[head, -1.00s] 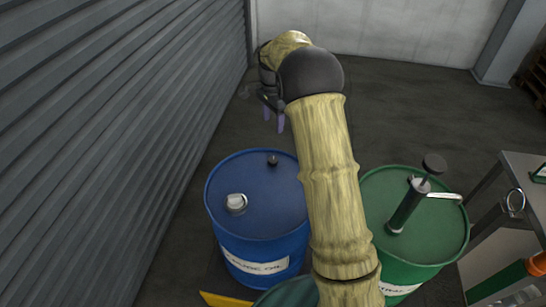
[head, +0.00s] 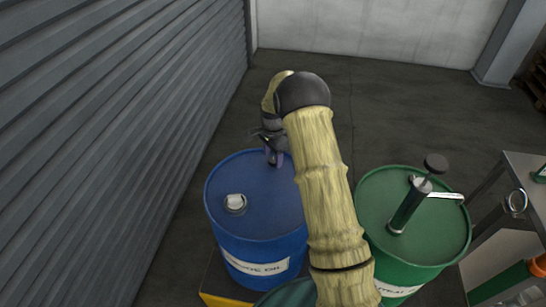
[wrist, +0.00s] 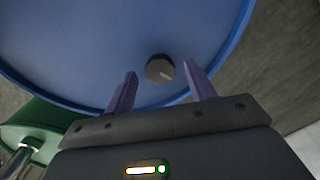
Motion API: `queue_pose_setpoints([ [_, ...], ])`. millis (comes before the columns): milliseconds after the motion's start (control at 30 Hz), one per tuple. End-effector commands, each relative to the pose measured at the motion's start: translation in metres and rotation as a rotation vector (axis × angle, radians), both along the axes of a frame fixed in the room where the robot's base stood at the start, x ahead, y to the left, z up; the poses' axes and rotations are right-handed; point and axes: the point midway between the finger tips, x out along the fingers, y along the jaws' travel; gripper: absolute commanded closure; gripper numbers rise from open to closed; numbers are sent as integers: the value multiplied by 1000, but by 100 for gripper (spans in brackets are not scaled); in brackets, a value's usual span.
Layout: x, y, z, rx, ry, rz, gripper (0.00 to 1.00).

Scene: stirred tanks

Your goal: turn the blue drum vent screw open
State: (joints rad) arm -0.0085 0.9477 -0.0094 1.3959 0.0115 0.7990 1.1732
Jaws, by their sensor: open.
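The blue drum (head: 255,215) stands upright at the centre left in the head view. Its vent screw is a small dark round knob (wrist: 160,69) with a light mark, near the rim of the lid in the wrist view. My gripper (head: 274,158) is over the far edge of the lid, pointing down, and mostly hides the screw in the head view. In the wrist view its two purple fingers (wrist: 161,72) are spread, one on each side of the screw, with gaps showing. I cannot tell whether the fingertips are down at the screw's height.
A larger silver cap (head: 235,203) sits on the blue lid's near left. A green drum (head: 440,240) with a hand pump (head: 408,205) stands to the right, beside a metal table (head: 522,168). A ribbed grey wall (head: 110,130) is close on the left.

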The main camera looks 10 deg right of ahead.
Motion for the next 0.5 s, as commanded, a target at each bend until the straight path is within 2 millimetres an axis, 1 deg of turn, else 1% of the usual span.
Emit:
queue_pose_setpoints([
  [100, 0, 0, -7, 0, -1, 0, 45],
  [367, 0, 0, -8, -1, -1, 0, 45],
  [467, 0, 0, -8, -1, -1, 0, 63],
  [500, 0, 0, -8, -1, -1, 0, 70],
])
